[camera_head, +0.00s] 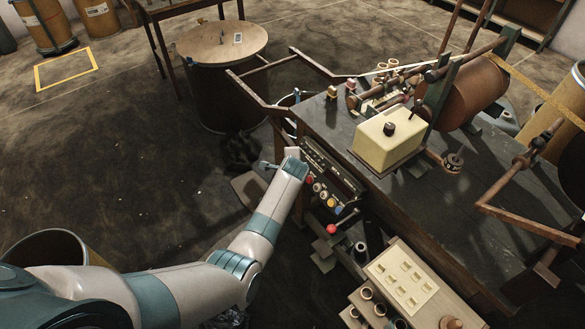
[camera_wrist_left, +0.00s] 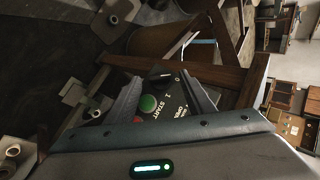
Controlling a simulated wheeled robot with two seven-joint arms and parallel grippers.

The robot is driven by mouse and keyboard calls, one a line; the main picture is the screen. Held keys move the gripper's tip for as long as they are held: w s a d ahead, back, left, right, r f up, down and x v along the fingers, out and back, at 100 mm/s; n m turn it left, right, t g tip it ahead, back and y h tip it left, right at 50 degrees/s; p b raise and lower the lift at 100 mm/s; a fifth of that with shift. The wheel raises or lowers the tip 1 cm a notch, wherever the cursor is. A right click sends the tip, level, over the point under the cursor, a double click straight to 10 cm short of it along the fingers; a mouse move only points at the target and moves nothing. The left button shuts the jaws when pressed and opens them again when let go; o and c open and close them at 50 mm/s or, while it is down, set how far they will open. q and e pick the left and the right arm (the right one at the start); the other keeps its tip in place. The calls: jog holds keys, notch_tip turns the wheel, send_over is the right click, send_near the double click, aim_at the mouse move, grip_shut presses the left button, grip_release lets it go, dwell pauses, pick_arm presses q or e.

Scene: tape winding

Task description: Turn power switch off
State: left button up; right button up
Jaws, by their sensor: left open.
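The control panel (camera_head: 331,181) is on the near side of the dark machine table, with a row of coloured buttons along it. My left gripper (camera_head: 291,157) is at the panel's far left end and hides part of it. In the left wrist view my left gripper (camera_wrist_left: 162,79) is open, its two fingers spread over the panel. Between them show a green button (camera_wrist_left: 148,103) labelled START and a dark knob-like part (camera_wrist_left: 160,74) with small white marks beside it, likely the power switch. Whether a finger touches it I cannot tell. My right gripper is out of view.
A red-knobbed lever (camera_head: 331,229) stands by the panel's near end. A cream box (camera_head: 388,138) with a black knob sits on the machine table (camera_head: 425,205). A round table (camera_head: 222,43) stands behind. The floor to the left is mostly clear.

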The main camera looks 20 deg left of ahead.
pick_arm(q)
jog(key=v, duration=1.6)
jog(key=shift+s+r, duration=0.2)
jog(key=s+f+n+g+h, duration=0.1)
jog(key=s+f+n, duration=0.1)
jog(key=s+f, duration=0.75)
jog(key=s+f+n+g, duration=0.15)
jog(key=s+f, duration=0.25)
jog(key=f, duration=1)
jog(key=s+f+n+g+h, duration=0.1)
jog(key=s+f, duration=0.6)
jog(key=f, duration=0.4)
jog(key=s+a+f+n+g, duration=0.1)
jog(key=s+f, duration=0.4)
jog(key=s, duration=0.8)
jog(key=s+a+f+n+g, duration=0.1)
jog(key=s+a+f+n, duration=0.3)
jog(key=s, duration=0.9)
jog(key=s+a+f+n+g, duration=0.2)
jog(key=s+f, duration=0.6)
jog(key=s, duration=0.5)
jog(key=shift+a+n+h+b, duration=0.3)
jog(key=shift+a+n+b, duration=0.05)
jog(key=shift+a, duration=0.1)
